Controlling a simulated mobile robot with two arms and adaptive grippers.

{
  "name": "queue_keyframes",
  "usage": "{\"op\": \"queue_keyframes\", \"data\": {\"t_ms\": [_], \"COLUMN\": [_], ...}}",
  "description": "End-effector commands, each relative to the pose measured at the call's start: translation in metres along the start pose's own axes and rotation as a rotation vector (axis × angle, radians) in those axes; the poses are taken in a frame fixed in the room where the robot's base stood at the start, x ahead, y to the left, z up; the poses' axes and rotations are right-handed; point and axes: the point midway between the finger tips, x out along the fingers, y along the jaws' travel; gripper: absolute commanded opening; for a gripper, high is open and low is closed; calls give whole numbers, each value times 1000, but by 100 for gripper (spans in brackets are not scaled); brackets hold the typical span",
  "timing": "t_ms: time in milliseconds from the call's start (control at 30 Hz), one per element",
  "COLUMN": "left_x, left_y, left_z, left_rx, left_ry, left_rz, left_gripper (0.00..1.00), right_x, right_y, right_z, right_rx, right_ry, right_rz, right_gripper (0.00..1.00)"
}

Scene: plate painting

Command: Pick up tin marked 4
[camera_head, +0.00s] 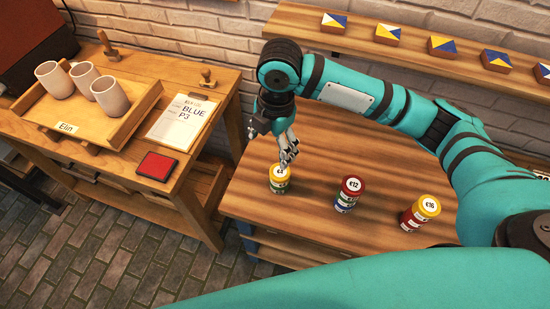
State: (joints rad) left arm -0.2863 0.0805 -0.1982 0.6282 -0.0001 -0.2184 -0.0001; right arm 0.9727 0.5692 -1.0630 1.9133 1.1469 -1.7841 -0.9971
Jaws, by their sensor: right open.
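Three banded tins or tin stacks stand on the wooden table (320,240). The left one (281,183) has a yellow top, a small white label and a dark green band. I cannot read a clear 4 on any label. My right gripper (288,156) is open, pointing down just above and slightly right of the left tin's top. I cannot tell if it touches. My left gripper is not in view.
A wooden side table holds a tray (115,135) with three cups (84,77), a paper reading BLUE P3 (183,120), a red pad (157,166) and wooden stamps (208,78). A wall shelf (300,22) carries patterned tiles (387,34). Table space between the tins is clear.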

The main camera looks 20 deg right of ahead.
Motion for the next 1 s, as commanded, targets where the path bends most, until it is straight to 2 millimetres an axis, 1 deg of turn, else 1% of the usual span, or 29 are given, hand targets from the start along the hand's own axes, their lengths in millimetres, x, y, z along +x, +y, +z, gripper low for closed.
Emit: {"op": "queue_keyframes", "data": {"t_ms": [33,100,167,233,333,400,500,600,733,833,1000], "left_x": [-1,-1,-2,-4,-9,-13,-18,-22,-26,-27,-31], "left_y": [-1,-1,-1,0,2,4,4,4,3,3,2], "left_z": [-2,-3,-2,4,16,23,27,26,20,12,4], "left_rx": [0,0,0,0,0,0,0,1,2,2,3], "left_ry": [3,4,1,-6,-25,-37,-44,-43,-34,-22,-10], "left_rz": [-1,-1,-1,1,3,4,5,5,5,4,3], "left_gripper": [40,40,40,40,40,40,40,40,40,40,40], "right_x": [-11,-19,-22,-17,-1,14,36,57,80,91,100], "right_y": [-1,-4,-6,-8,-10,-11,-12,-13,-14,-14,-16], "right_z": [9,16,19,21,21,22,23,24,25,26,27], "right_rx": [-34,-69,-86,-96,-98,-97,-95,-96,-95,-96,-96], "right_ry": [-24,-38,-45,-46,-45,-44,-45,-45,-45,-46,-46], "right_rz": [-20,-46,-60,-71,-74,-74,-71,-71,-69,-67,-67], "right_gripper": [82,82,82,82,82,82,82,82,82,82,82]}}
